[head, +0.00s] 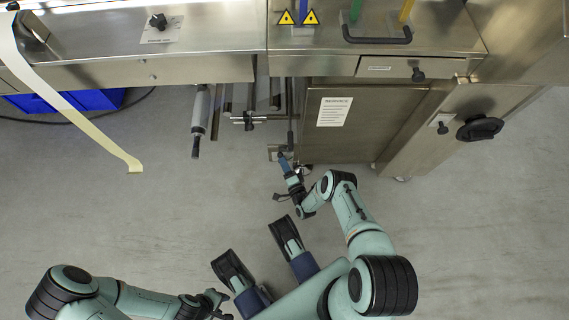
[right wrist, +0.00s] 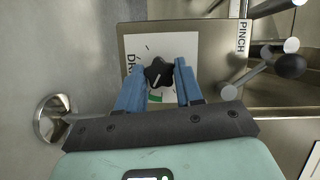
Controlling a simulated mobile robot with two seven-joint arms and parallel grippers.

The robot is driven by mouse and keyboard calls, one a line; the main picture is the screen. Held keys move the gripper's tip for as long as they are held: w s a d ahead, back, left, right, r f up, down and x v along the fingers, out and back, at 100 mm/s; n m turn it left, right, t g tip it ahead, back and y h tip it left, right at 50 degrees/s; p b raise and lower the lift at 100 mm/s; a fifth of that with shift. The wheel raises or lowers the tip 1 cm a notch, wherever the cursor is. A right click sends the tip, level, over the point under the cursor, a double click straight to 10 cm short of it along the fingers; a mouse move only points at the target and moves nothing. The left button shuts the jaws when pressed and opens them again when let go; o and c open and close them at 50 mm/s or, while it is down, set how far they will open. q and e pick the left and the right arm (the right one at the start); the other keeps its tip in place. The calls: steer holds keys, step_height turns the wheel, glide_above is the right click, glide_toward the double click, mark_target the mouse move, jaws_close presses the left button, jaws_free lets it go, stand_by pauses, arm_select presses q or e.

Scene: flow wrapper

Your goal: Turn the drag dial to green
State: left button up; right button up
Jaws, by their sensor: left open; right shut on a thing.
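The drag dial (right wrist: 160,72) is a black lobed knob on a white face plate in the right wrist view. The plate's label is partly hidden and only "DR" reads. A green mark (right wrist: 154,98) shows just below the knob, partly covered. A pale pointer line on the knob points down and slightly left, near the green mark. My right gripper (right wrist: 160,78) has its blue fingers on both sides of the knob, shut on it. In the head view, my right gripper (head: 283,158) is at the machine's low front and hides the dial. My left gripper (head: 218,301) is open and empty over the floor.
A "PINCH" plate edge (right wrist: 242,37) and a lever with a black ball (right wrist: 289,66) are right of the dial. A grey cylinder (head: 200,110) hangs under the machine. A cream film strip (head: 90,125) trails to the floor at left. The floor between is free.

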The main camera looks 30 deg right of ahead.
stand_by(0.3)
steer(key=o, duration=1)
steer(key=shift+w, duration=0.1)
steer(key=shift+o, duration=0.2)
arm_select(q)
steer(key=w+d+r+t+p, duration=0.1)
steer(key=w+r+t+p, duration=0.1)
steer(key=w+r+p, duration=0.2)
steer(key=w, duration=0.3)
steer(key=shift+w+r+m+t, duration=0.3)
steer(key=shift+w+r+t, duration=0.05)
steer(key=shift+w+t, duration=0.05)
arm_select(e)
steer(key=s+a, duration=0.2)
steer(key=s, duration=1.1)
steer(key=shift+s+r, duration=0.15)
steer(key=shift+r, duration=0.1)
